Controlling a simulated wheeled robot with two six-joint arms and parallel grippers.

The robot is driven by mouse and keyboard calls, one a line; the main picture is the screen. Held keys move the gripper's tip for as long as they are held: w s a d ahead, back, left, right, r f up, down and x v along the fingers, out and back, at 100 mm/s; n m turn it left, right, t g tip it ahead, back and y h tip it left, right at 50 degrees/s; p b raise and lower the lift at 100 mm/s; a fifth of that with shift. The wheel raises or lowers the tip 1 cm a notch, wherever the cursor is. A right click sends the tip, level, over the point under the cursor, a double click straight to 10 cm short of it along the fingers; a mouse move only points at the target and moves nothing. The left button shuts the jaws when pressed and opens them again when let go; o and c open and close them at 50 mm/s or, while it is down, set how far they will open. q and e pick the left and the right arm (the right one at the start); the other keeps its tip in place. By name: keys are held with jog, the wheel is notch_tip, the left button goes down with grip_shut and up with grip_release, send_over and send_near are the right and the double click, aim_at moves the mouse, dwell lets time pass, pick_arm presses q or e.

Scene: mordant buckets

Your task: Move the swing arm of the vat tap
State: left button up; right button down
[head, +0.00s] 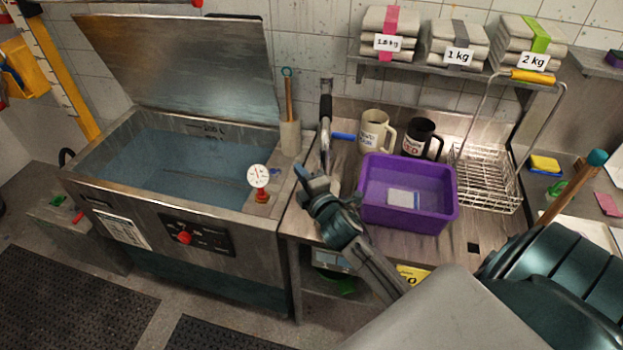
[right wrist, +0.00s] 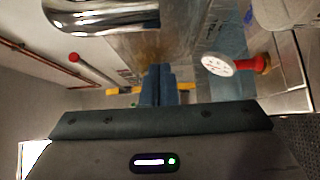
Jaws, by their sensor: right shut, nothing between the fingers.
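The vat tap's swing arm (head: 325,132) is a chrome pipe with a dark upper part, between the vat (head: 268,215) and the steel counter. A blue lever (head: 343,136) sticks out to its right. In the right wrist view a shiny chrome pipe (right wrist: 100,14), probably the same arm, crosses the top left. My right gripper (head: 304,175) is shut and empty, its blue fingertips just left of the pipe's lower end in the head view. The fingertips also show in the right wrist view (right wrist: 158,84), apart from the pipe in the picture. My left gripper is out of view.
The open vat holds bluish water, with a dial gauge (head: 258,177) on its right rim. A purple tub (head: 408,215), a beige mug (head: 374,132), a black mug (head: 421,139) and a wire basket (head: 485,178) stand close by on the counter.

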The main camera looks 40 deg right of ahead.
jog(key=s+d, duration=0.2)
jog(key=d, duration=0.1)
jog(key=shift+s+d, duration=0.15)
jog(key=shift+d, duration=0.1)
jog(key=shift+f, duration=0.1)
